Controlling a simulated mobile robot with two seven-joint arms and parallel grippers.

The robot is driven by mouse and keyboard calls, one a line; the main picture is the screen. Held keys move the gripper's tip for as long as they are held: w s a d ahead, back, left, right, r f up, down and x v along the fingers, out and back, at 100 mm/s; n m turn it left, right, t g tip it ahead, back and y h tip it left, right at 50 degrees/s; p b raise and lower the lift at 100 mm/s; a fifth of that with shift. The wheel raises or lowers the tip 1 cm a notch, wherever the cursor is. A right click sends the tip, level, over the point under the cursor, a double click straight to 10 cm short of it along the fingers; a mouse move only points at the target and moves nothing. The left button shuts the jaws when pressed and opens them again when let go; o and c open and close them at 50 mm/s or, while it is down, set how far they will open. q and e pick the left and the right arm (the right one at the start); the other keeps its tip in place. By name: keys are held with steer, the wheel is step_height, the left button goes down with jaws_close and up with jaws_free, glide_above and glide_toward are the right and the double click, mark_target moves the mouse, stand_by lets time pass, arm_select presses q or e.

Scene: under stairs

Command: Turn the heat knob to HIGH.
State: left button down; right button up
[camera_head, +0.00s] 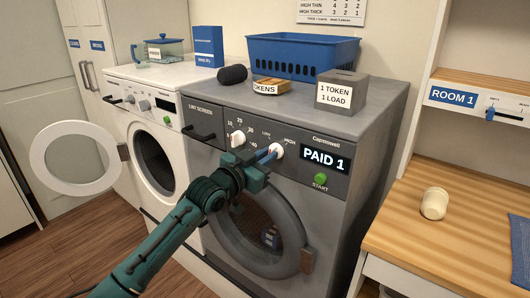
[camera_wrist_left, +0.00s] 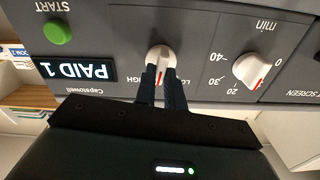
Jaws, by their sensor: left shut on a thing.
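The grey dryer's heat knob (camera_head: 276,150) is a white dial between the LOW and HIGH labels, left of the PAID 1 display (camera_head: 325,158). My left gripper (camera_head: 268,154) is shut on this knob. In the left wrist view, which shows the panel upside down, the two dark fingers (camera_wrist_left: 163,85) hold the white heat knob (camera_wrist_left: 161,56) from both sides. Its red mark shows between the fingers, toward the label side; the fingers partly cover the LOW and HIGH lettering, so the exact setting is hard to tell. My right gripper is not in view.
The white timer knob (camera_head: 238,138) is close left of my gripper, and the green START button (camera_head: 320,178) is at right. The dryer's round door (camera_head: 260,235) is below. A blue basket (camera_head: 302,55) and token box (camera_head: 342,91) stand on top.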

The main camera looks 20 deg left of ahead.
arm_select(q)
steer(key=m+p, duration=0.3)
steer(key=m, duration=0.4)
steer(key=shift+d, duration=0.1)
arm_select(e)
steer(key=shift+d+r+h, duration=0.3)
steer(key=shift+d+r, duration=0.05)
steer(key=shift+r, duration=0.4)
arm_select(q)
steer(key=c, duration=1.5)
jaws_free()
